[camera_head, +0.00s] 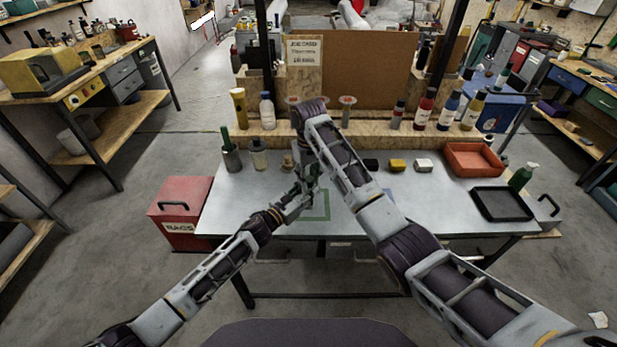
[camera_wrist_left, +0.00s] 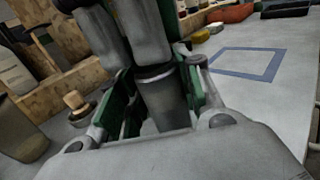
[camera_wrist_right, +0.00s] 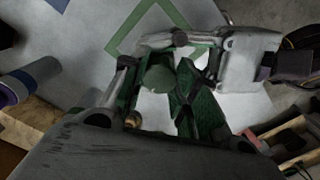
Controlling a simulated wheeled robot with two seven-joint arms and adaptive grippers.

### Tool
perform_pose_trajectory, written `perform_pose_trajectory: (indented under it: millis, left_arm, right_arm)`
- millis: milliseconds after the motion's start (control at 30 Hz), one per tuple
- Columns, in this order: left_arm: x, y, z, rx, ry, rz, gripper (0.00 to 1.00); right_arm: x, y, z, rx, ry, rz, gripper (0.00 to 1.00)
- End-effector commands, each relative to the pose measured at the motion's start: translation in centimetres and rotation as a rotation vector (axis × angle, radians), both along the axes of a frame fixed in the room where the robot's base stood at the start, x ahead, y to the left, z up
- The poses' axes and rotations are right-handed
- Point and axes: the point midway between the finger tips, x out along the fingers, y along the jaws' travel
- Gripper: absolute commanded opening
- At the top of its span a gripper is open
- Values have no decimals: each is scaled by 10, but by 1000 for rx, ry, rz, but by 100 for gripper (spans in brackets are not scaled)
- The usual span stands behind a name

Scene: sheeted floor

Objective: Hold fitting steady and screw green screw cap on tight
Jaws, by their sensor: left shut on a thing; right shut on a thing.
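The fitting (camera_wrist_left: 166,98) is a grey upright cylinder with a paler band near its top. My left gripper (camera_wrist_left: 160,112) is shut around it with green pads on both sides; in the head view this gripper (camera_head: 293,204) is low over the table. My right gripper (camera_wrist_right: 172,92) comes down from above and is shut on the green screw cap (camera_wrist_right: 158,78), whose round green face shows between its pads. Its fingers (camera_wrist_left: 143,35) also show directly above the fitting in the left wrist view. The joint between cap and fitting is mostly hidden, so I cannot tell how they meet.
A green square outline (camera_head: 316,217) marks the grey table (camera_head: 350,226), with a blue outline (camera_wrist_left: 246,65) beside it. Bottles and jars stand behind and to the left. A black tray (camera_head: 503,204), a red bin (camera_head: 473,161) and a green spray bottle (camera_head: 521,177) are at the right.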

Motion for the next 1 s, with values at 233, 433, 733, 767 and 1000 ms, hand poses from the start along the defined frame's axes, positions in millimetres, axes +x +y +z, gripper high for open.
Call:
perform_pose_trajectory:
  millis: [233, 433, 733, 767, 1000]
  left_arm:
    - [0, 0, 0, 0, 0, 0, 4]
    - [0, 0, 0, 0, 0, 0, 4]
    - [0, 0, 0, 0, 0, 0, 4]
    - [0, 0, 0, 0, 0, 0, 4]
    - [0, 0, 0, 0, 0, 0, 4]
  right_arm:
    - [0, 0, 0, 0, -1, -130, 34]
    - [0, 0, 0, 1, -1, -127, 54]
    - [0, 0, 0, 0, 0, -126, 54]
    - [0, 0, 1, 0, 0, -126, 54]
    - [1, 0, 14, 1, -1, -125, 54]
